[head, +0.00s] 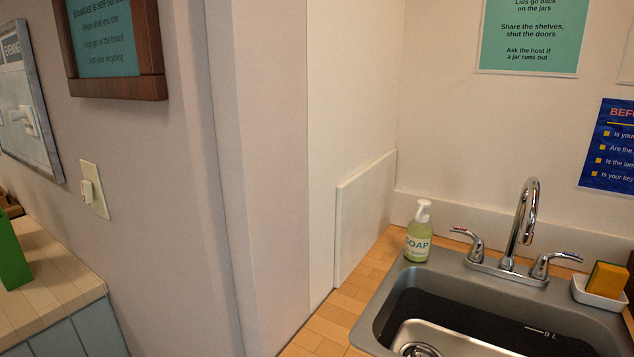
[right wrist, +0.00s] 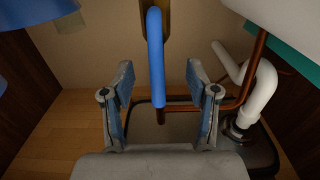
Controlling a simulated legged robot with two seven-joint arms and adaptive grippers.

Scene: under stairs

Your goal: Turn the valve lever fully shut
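The valve lever (right wrist: 156,50) is a long blue handle, seen in the right wrist view running from the top edge down to the middle. A brass-coloured part (right wrist: 167,28) shows behind its upper end. My right gripper (right wrist: 160,72) is open, with one finger on each side of the lever in the picture. A gap shows between the lever and each finger; I see no contact. The exact depth of the lever relative to the fingertips is hard to tell. The head view shows neither the lever nor my grippers.
In the right wrist view a copper pipe (right wrist: 254,75) bends in from the right, beside a white drain pipe (right wrist: 262,92). Dark side panels flank the space. The head view shows a sink (head: 460,268), faucet (head: 524,215), soap bottle (head: 418,235) and sponge dish (head: 600,291).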

